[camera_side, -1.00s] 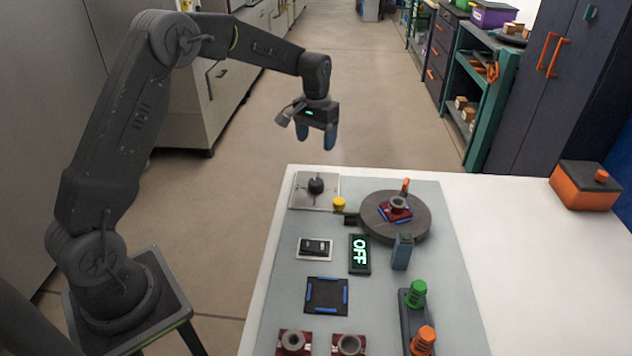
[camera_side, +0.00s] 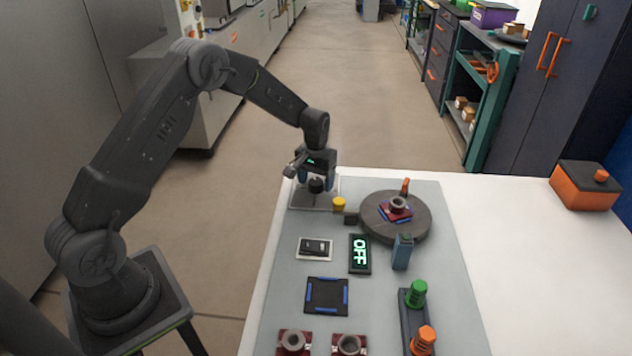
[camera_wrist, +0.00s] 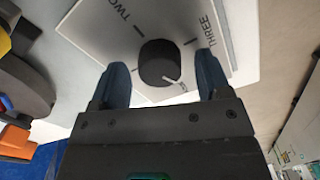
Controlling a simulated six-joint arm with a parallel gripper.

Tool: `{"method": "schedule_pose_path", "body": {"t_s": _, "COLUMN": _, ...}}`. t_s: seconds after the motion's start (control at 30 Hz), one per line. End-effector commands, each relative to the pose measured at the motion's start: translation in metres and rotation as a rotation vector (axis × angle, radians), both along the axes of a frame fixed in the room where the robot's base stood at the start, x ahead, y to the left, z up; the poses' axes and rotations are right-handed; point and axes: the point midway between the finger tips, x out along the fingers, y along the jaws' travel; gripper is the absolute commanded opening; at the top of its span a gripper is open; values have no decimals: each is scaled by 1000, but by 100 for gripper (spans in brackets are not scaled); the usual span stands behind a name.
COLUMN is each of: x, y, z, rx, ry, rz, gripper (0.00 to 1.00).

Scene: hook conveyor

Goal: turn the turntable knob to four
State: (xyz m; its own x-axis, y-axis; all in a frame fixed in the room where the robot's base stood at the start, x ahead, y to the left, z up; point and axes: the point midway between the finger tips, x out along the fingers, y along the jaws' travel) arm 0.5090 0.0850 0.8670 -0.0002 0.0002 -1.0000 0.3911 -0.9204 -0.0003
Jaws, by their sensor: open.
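The black round knob (camera_side: 316,186) sits on a pale square plate (camera_side: 301,203) at the far left of the mat. In the wrist view the knob (camera_wrist: 156,58) has a white pointer mark toward its lower right. The words TWO and THREE are readable on the plate (camera_wrist: 100,32); other labels are hidden. My gripper (camera_side: 316,187) is lowered at the knob, pointing down. In the wrist view its two blue fingers stand open on either side of the knob, with gaps visible. The round dark turntable (camera_side: 380,231) carries a red block with a grey ring (camera_side: 398,204).
A yellow button (camera_side: 339,204) stands close to the right of the knob plate.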

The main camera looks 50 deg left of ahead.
Motion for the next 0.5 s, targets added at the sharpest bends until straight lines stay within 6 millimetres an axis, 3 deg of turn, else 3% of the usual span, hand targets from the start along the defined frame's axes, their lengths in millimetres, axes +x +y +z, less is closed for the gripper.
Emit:
{"method": "schedule_pose_path", "body": {"t_s": 0.37, "x": 0, "y": 0, "z": -8, "rx": 0, "ry": -1, "rz": 0, "gripper": 71}}
{"method": "schedule_pose_path", "body": {"t_s": 0.5, "x": 0, "y": 0, "z": -8, "rx": 0, "ry": -1, "rz": 0, "gripper": 60}}
